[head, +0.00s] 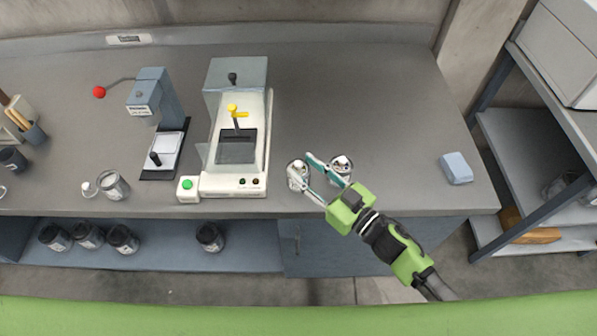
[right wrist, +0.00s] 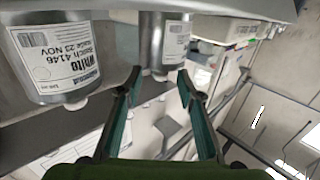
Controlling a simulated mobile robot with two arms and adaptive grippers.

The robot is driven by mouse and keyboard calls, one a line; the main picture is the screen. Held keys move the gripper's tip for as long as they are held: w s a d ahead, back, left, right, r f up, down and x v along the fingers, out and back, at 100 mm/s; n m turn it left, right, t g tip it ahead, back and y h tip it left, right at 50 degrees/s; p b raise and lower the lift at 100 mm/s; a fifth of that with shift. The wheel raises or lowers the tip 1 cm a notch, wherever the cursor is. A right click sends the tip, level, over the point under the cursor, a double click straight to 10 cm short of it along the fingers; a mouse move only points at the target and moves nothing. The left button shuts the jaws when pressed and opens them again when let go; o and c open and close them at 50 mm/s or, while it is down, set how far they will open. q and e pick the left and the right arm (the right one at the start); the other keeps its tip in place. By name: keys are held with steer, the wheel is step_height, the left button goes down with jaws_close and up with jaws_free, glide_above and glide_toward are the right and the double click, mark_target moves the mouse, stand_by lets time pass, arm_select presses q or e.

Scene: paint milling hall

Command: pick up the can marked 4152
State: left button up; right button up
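Two shiny metal cans stand near the front edge of the bench (head: 400,130), a left can (head: 297,173) and a right can (head: 342,165). My right gripper (head: 301,171) is open, its teal fingertips reaching either side of the left can. In the right wrist view a can labelled White, batch 4146 (right wrist: 52,62) is outside the fingers, to the left; it appears to be the right can. The other can (right wrist: 172,42) shows beyond and between my right fingertips (right wrist: 158,75), its label too small to read. The number 4152 is not readable. My left gripper is not in view.
A white machine with a clear guard (head: 237,183) and a blue-grey press (head: 150,100) stand to the left. A glass jar (head: 114,187) is near the front edge. Dark jars (head: 123,239) stand on the lower shelf. A blue block (head: 456,168) lies at right.

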steer(key=shift+w+a, duration=0.4)
steer(key=shift+a, duration=0.05)
jaws_close()
